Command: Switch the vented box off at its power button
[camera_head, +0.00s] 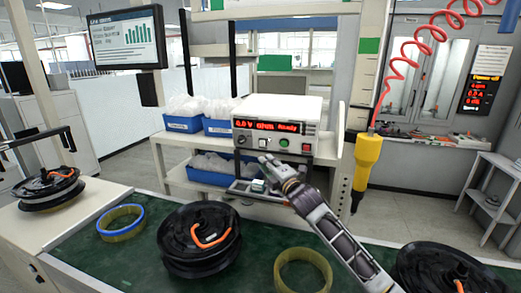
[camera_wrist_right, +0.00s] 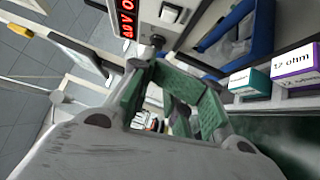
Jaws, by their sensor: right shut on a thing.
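The vented box (camera_head: 282,107) is a white unit on the shelf behind the bench. Its red display (camera_head: 268,126) reads 0.0 V and Ready. Its front has a dark round control (camera_head: 241,141) at the left, a green button (camera_head: 284,143) and a red button (camera_head: 306,148). My right gripper (camera_head: 266,163) is just below and in front of its front panel. In the wrist view its green-padded fingers (camera_wrist_right: 154,66) come together close to a dark knob (camera_wrist_right: 157,40) on the panel. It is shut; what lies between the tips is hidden. My left gripper is out of view.
Blue bins (camera_head: 183,124) stand left of the box. Small labelled resistor boxes (camera_wrist_right: 294,62) lie near the right gripper. A yellow tool (camera_head: 366,165) hangs right of it on a red coil. Hub motors (camera_head: 199,239) and rings (camera_head: 302,270) lie on the green bench.

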